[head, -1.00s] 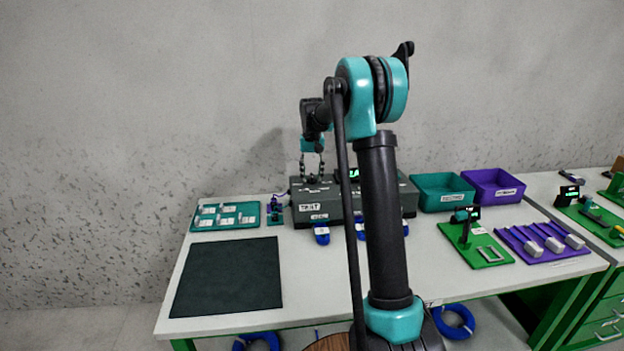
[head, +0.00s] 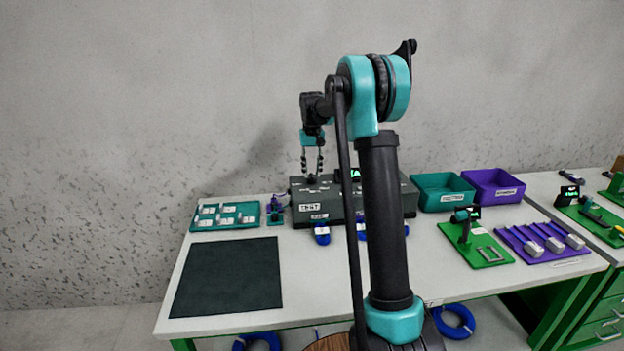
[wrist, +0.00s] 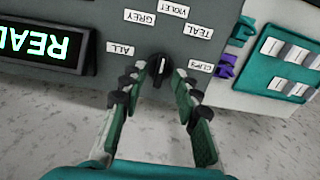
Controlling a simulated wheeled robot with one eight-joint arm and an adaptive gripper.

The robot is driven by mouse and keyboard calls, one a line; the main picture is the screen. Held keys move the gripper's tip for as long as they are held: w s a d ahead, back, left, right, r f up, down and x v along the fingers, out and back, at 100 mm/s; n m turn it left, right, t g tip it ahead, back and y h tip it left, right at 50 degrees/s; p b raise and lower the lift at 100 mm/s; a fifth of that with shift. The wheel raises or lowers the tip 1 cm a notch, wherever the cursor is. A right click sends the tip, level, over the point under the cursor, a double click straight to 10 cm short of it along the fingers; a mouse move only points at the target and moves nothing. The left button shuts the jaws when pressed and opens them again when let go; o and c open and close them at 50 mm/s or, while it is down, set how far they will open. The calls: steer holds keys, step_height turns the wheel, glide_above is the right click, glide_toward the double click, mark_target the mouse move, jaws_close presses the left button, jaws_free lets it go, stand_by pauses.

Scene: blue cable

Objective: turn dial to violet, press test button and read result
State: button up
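The black dial (wrist: 158,70) sits on the grey test box (head: 350,204). In the wrist view labels ALL, GREY, VIOLET (wrist: 170,8), TEAL and CLIPS arc around it. Its white mark points roughly up the picture, towards VIOLET; its exact setting is hard to tell. My gripper (wrist: 160,70) is open, its fingertips on either side of the dial with small gaps. In the head view my gripper (head: 312,174) hangs above the box's left part. The display (wrist: 42,43) shows green upside-down letters, "READ", cut off by the edge. I cannot make out the test button.
A teal tray (head: 225,224) with pale pieces and a small violet fixture (head: 274,203) stand left of the box. Blue cable coils (head: 322,234) lie at its front. Teal (head: 443,205) and violet (head: 493,205) bins stand right. A dark mat (head: 228,278) covers the front left.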

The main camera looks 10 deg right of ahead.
steer(key=shift+r, duration=2.4)
steer(key=s+d+f+t, duration=0.1)
steer(key=s+f, duration=0.4)
steer(key=s, duration=0.8)
steer(key=s+d+f+t, duration=0.1)
steer(key=s+f, duration=0.5)
steer(key=s, duration=0.8)
steer(key=s+d+f+t, duration=0.2)
steer(key=s+f, duration=0.4)
steer(key=s, duration=0.8)
steer(key=shift+c, duration=0.2)
steer(key=shift+r, duration=0.1)
jaws_close()
